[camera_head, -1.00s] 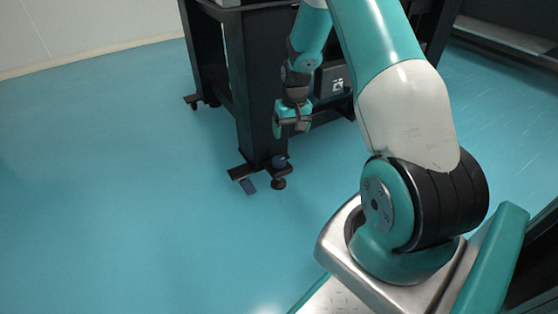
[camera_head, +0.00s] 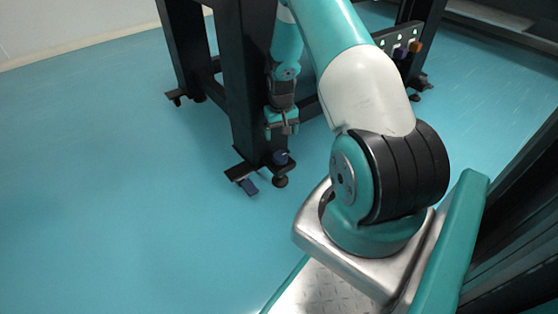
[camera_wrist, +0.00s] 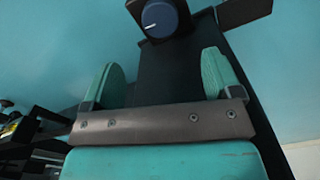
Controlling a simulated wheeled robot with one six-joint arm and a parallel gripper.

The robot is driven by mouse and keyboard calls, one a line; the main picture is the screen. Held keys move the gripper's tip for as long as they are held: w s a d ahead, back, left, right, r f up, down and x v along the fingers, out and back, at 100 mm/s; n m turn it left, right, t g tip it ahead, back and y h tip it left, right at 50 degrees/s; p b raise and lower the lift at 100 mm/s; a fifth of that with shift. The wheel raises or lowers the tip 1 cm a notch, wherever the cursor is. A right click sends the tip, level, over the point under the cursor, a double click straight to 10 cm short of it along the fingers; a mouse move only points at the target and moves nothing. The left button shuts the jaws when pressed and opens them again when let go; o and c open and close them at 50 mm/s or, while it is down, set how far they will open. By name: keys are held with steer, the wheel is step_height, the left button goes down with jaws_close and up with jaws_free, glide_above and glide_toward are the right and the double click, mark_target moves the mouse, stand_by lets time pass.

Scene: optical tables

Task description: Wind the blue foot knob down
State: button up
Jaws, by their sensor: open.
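The blue foot knob (camera_head: 281,158) sits on the foot of the near table leg, above a dark round foot pad, in the head view. In the wrist view the knob (camera_wrist: 160,17) is a dark blue disc with a white mark, at the top centre. My gripper (camera_head: 283,129) is above the knob and apart from it, beside the table leg. In the wrist view my gripper (camera_wrist: 160,78) is open, its two teal fingers spread with nothing between them. The knob lies beyond the fingertips.
The black table leg (camera_head: 250,90) stands close beside my gripper. The blue floor (camera_head: 110,190) on the left is clear.

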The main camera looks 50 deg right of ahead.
mark_target(280, 156)
step_height(280, 156, down, 12)
steer(key=b, duration=0.6)
steer(key=c, duration=0.9)
steer(key=m+p, duration=0.1)
steer(key=p, duration=0.2)
steer(key=shift+r+m, duration=0.25)
steer(key=shift+m, duration=0.15)
steer(key=shift+a+f+m+p, duration=0.1)
steer(key=shift+f+m+p, duration=0.05)
steer(key=shift+m+p, duration=0.6)
steer(key=shift+f+m, duration=0.2)
steer(key=shift+m, duration=0.15)
